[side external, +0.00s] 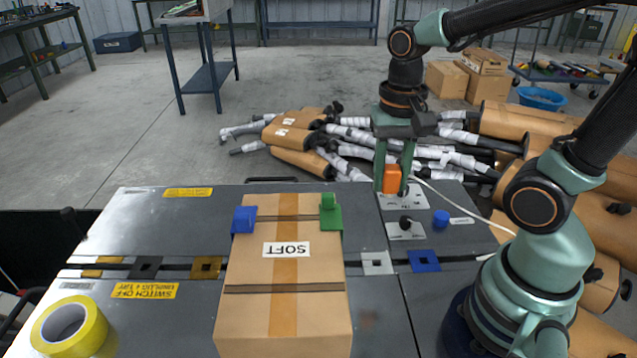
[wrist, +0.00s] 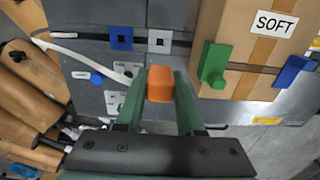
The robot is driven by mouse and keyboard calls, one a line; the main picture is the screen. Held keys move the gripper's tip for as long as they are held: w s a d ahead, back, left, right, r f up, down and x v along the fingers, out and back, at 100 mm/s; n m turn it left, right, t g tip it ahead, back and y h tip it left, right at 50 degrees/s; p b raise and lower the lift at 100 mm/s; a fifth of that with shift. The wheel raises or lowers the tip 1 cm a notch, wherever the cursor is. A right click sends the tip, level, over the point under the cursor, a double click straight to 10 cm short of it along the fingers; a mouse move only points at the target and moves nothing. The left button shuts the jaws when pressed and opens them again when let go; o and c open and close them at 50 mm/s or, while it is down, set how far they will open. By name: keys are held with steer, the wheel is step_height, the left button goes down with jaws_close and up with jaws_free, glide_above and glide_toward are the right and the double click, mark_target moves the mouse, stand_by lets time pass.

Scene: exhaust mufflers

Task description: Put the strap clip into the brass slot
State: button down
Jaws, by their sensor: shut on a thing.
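My gripper (side external: 392,190) is shut on an orange block (side external: 391,179), apparently the strap clip, above the rear right of the grey bench. The block also shows between the green fingers in the wrist view (wrist: 160,84). The brass slot (side external: 206,268) is a square brass-coloured plate with a dark centre, on the dark channel left of the cardboard box. My gripper is well to the right of it and farther back, beyond the box. The brass slot is not in the wrist view.
The cardboard box (side external: 285,305), marked SOFT, carries a blue clip (side external: 243,220) and a green clip (side external: 331,212). Black (side external: 145,267), silver (side external: 378,263) and blue (side external: 424,261) slot plates share the channel. Yellow tape (side external: 70,328) lies front left. Knobs stand near my gripper.

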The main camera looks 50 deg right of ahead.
steer(key=shift+r, duration=0.3)
steer(key=shift+f, duration=0.35)
steer(key=w+a, duration=2.1)
steer(key=w+a+f, duration=0.2)
steer(key=f, duration=0.4)
steer(key=w+a+f, duration=0.1)
steer(key=f, duration=0.5)
steer(key=shift+w+a+f, duration=0.3)
steer(key=shift+w+a, duration=0.05)
steer(key=shift+a, duration=0.05)
steer(key=shift+f, duration=2.4)
steer(key=shift+f, duration=0.45)
